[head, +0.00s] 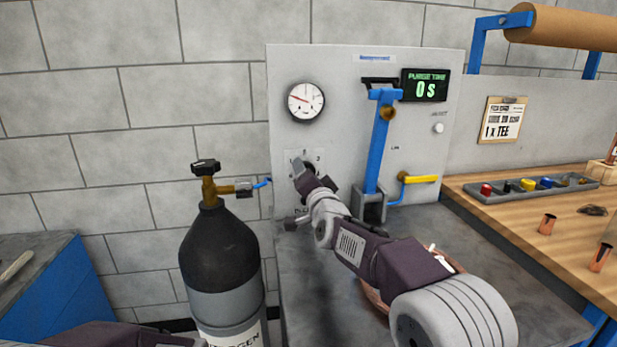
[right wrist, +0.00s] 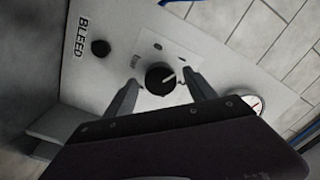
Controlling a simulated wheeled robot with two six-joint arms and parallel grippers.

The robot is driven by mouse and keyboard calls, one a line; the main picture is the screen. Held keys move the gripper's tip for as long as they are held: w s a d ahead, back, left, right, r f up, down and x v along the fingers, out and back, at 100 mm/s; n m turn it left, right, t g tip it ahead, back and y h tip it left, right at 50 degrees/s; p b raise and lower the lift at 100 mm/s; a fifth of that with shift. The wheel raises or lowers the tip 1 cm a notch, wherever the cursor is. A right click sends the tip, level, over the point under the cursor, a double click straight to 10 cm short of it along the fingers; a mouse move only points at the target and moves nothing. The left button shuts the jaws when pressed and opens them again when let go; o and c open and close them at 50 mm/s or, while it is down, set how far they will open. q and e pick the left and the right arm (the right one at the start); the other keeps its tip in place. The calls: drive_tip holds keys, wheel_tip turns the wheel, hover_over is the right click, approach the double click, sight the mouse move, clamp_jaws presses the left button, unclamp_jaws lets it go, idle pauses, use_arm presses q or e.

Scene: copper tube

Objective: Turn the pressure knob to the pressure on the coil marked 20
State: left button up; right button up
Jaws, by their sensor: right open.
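The black pressure knob (right wrist: 160,78), with a white pointer line, sits on the grey panel (head: 345,75). In the right wrist view it lies between the two fingers of my right gripper (right wrist: 163,93), which is open with gaps beside the knob. In the head view my right gripper (head: 313,180) is at the panel and mostly hides the knob and its numbered scale. The pressure gauge (head: 306,101) is above it, needle to the left. A copper-coloured curved piece (head: 375,296), perhaps the coil, is mostly hidden behind my right arm; no marking is readable. My left gripper is out of view.
A nitrogen cylinder (head: 222,255) stands left of the bench. A blue lever (head: 378,140) and yellow-handled valve (head: 420,179) are right of the knob. The purge display (head: 425,85) reads 0 s. A black bleed knob (right wrist: 100,48) is near the pressure knob.

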drive_tip(key=v, duration=0.9)
